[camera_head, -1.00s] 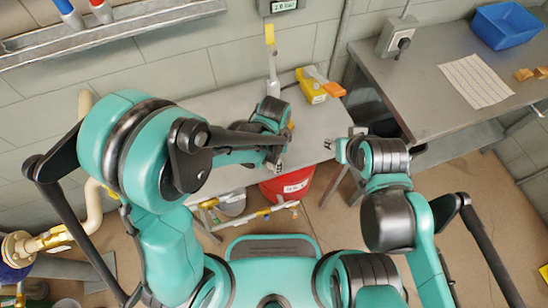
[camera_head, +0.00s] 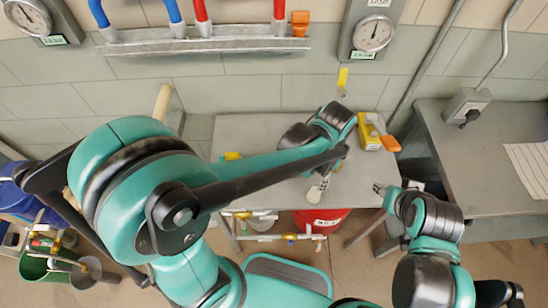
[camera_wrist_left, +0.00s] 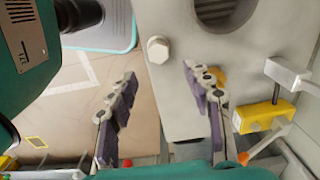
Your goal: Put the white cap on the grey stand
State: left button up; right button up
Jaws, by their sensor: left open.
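The white cap (camera_wrist_left: 157,48) shows in the left wrist view as a small faceted piece near the edge of a grey surface. I cannot identify the grey stand for certain; a grey area with a round dark opening (camera_wrist_left: 222,12) shows at the top of the wrist view.
A yellow box (camera_head: 371,134) with an orange part stands at the grey table's (camera_head: 234,126) back right. A red bucket (camera_head: 322,221) is below it. A grey bench (camera_head: 500,125) stands right. Gauges and a pipe rack (camera_head: 205,45) are on the wall.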

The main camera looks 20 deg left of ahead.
pick_arm(q)
jog(key=s+a+r+n+t, duration=0.2)
jog(key=a+r+n+t, duration=0.1)
jog(key=a+n, duration=0.4)
jog(key=s+a+r+n+t, duration=0.2)
jog(key=a+r+n+t, duration=0.2)
jog(key=a, duration=0.7)
notch_tip(320, 180, up, 2)
jog(key=n, duration=0.3)
jog(key=shift+s+a, duration=0.25)
jog(key=shift+s, duration=0.1)
jog(key=shift+f+b, duration=0.8)
jog(key=shift+b, duration=0.05)
